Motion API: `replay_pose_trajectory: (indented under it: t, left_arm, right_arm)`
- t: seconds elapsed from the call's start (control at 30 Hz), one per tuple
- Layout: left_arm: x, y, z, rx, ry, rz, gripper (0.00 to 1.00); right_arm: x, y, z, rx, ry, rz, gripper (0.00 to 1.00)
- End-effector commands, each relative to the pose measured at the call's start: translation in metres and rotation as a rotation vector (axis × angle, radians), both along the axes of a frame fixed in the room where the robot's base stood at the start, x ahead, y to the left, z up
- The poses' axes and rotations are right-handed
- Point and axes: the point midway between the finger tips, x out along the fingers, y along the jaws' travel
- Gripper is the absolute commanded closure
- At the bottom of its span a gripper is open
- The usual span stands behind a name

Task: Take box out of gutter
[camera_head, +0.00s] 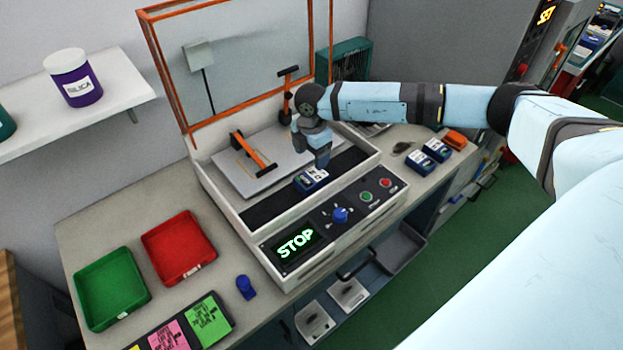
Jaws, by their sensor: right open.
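A small blue and white box (309,180) lies in the dark gutter (268,209), the black strip along the front of the white machine. My right gripper (322,163) points down just above and behind the box, its jaws open. Whether the fingers touch the box cannot be told. The arm comes in from the right and hides part of the machine bed. My left gripper is not in view.
The machine's front panel (325,232) has a lit STOP display, a blue knob and two buttons. Red (208,258) and green (143,287) trays stand at the left. Two similar boxes (428,156) lie at the right. An orange-framed clear panel (240,70) rises behind.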

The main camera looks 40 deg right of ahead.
Motion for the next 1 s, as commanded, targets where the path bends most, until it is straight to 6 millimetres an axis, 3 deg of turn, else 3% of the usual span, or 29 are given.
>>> replay_pose_trajectory:
  t: [0.13,0.43,0.7,0.97,1.0]
  left_arm:
    - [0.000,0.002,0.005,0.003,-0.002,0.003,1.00]
    - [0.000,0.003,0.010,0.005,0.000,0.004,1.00]
    - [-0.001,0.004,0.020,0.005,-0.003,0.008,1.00]
    - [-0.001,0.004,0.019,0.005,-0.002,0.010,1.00]
    - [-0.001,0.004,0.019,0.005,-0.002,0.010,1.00]
  right_arm:
    - [0.000,0.000,-0.025,0.001,0.001,0.001,0.28]
    - [-0.001,0.001,-0.050,0.002,0.002,0.002,0.28]
    - [-0.001,0.001,-0.087,0.003,0.000,0.003,0.28]
    - [-0.001,0.000,-0.092,0.003,-0.001,0.002,0.28]
    - [-0.001,0.000,-0.092,0.003,-0.001,0.002,0.32]
